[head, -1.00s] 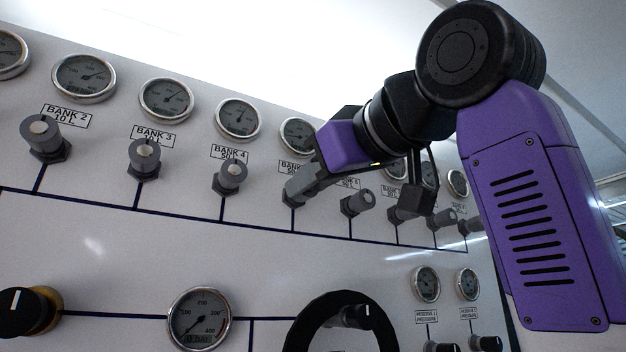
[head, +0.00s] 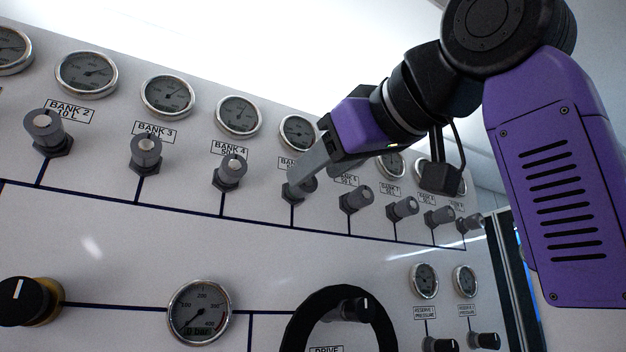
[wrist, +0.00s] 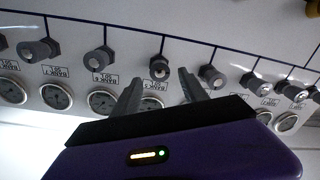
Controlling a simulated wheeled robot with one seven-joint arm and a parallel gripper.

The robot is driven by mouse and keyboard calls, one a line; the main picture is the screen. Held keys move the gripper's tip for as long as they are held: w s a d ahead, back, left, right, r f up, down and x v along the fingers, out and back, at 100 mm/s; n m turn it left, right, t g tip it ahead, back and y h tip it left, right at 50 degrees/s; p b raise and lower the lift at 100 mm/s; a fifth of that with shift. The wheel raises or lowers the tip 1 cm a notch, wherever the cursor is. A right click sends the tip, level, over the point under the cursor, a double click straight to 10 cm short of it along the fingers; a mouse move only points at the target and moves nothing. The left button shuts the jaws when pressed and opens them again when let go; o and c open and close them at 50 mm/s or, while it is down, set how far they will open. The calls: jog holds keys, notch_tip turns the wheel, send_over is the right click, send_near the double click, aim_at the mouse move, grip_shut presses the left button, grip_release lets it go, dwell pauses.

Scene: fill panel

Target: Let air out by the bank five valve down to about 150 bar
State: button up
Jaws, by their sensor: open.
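The bank five valve (head: 299,189) is a small grey knob on the panel, partly covered by a finger of my gripper (head: 303,178). Its label is mostly hidden. The bank five gauge (head: 298,132) is above it, its needle too small to read surely. In the wrist view, which is upside down, the valve (wrist: 160,68) shows between the two fingertips of my gripper (wrist: 159,78). The fingers are spread apart, with a gap on each side of the knob. The gauge (wrist: 151,103) shows partly behind the fingers.
The bank 4 valve (head: 231,171) and the bank 6 valve (head: 356,199) flank this valve closely. Below are a large black handwheel (head: 296,325), a gauge (head: 199,312) showing 0 bar and a black knob (head: 25,301).

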jog(key=shift+b+v, duration=0.75)
jog(key=shift+v, duration=1.8)
dwell(5.5)
